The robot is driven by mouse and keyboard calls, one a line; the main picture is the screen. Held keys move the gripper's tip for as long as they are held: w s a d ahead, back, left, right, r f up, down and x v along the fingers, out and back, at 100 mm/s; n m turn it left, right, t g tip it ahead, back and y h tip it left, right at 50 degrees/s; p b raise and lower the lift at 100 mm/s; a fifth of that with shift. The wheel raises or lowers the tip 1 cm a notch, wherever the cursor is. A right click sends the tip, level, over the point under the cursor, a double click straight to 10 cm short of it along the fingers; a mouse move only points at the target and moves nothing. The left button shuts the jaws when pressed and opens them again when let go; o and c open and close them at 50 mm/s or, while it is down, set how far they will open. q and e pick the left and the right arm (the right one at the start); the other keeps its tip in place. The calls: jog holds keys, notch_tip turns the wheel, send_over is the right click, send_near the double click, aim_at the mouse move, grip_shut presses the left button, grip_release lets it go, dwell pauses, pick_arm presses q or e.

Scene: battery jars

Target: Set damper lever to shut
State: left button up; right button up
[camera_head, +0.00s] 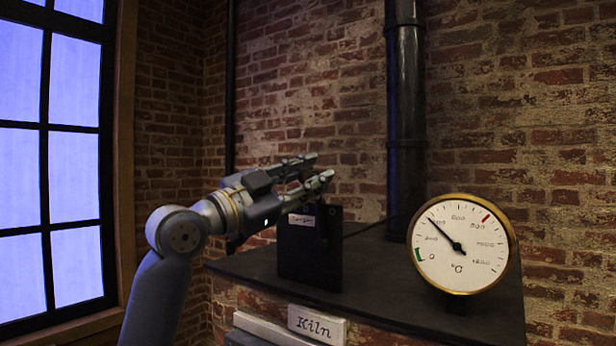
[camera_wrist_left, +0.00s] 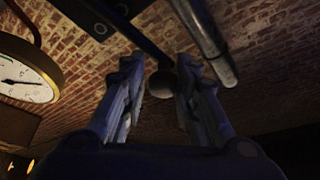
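The damper box (camera_head: 296,255) is a dark upright block with a small white label (camera_head: 301,220), standing on the kiln's dark top in the head view. The label's writing is too blurred to read surely. My left gripper (camera_head: 322,168) is above the box, its fingers pointing right. In the left wrist view my left gripper (camera_wrist_left: 160,82) has its fingers apart, with a dark round knob (camera_wrist_left: 163,87) showing between them. It may be the lever's end; I cannot tell whether the fingers touch it. The lever's position does not show in the head view. My right gripper is out of view.
A round brass-rimmed dial (camera_head: 459,243) in °C stands on the kiln top (camera_head: 375,285), right of the box. A black pipe (camera_head: 405,120) rises behind. The label "Kiln" (camera_head: 317,325) is on the front. A window (camera_head: 50,165) is at the left.

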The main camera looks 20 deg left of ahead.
pick_arm(q)
grip_shut()
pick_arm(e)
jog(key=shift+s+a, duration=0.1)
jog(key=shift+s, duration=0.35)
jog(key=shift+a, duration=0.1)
pick_arm(q)
jog(key=shift+w+a, duration=0.1)
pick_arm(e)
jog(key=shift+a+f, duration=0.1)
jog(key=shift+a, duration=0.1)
